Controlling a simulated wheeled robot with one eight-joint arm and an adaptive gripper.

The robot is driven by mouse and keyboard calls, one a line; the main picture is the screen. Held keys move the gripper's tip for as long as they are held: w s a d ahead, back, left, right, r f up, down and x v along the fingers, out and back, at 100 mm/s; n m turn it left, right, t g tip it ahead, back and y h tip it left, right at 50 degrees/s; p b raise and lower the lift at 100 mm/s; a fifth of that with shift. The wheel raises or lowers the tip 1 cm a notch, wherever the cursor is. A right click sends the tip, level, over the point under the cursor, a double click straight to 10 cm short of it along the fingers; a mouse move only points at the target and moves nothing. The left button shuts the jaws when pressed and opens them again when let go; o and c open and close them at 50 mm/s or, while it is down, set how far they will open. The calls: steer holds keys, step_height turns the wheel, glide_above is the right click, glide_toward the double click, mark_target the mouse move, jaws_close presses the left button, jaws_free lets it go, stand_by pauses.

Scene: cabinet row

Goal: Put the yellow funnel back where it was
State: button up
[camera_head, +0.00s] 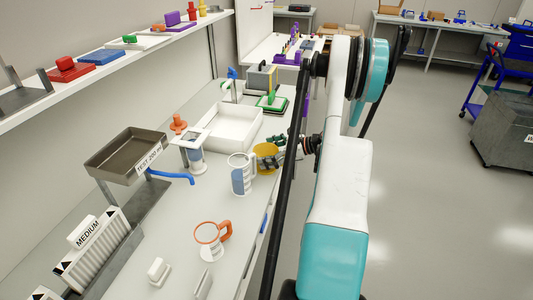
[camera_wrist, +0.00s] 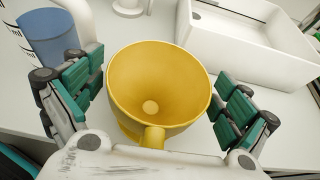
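The yellow funnel (camera_wrist: 158,85) is in the middle of the wrist view, its wide mouth facing the camera and its short handle toward my palm. In the head view the funnel (camera_head: 264,152) is at the bench's right side, partly hidden by my gripper. My gripper (camera_wrist: 160,90) has its green-padded fingers spread to the left and right of the funnel, close to the rim. No firm grip shows. In the head view my gripper (camera_head: 270,158) is partly hidden by my arm. Whether the funnel touches the bench is unclear.
A blue-marked jug (camera_head: 241,174) stands just left of the funnel; it also shows in the wrist view (camera_wrist: 50,35). A white bin (camera_head: 231,127) is behind.

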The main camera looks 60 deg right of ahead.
steer(key=shift+r, duration=0.15)
steer(key=shift+s+d+r+p, duration=0.1)
steer(key=shift+s+r+p, duration=0.1)
steer(key=shift+s+p, duration=0.1)
steer(key=p+v, duration=0.3)
steer(key=v, duration=0.8)
steer(key=shift+s+p, duration=0.15)
steer(key=shift+p, duration=0.15)
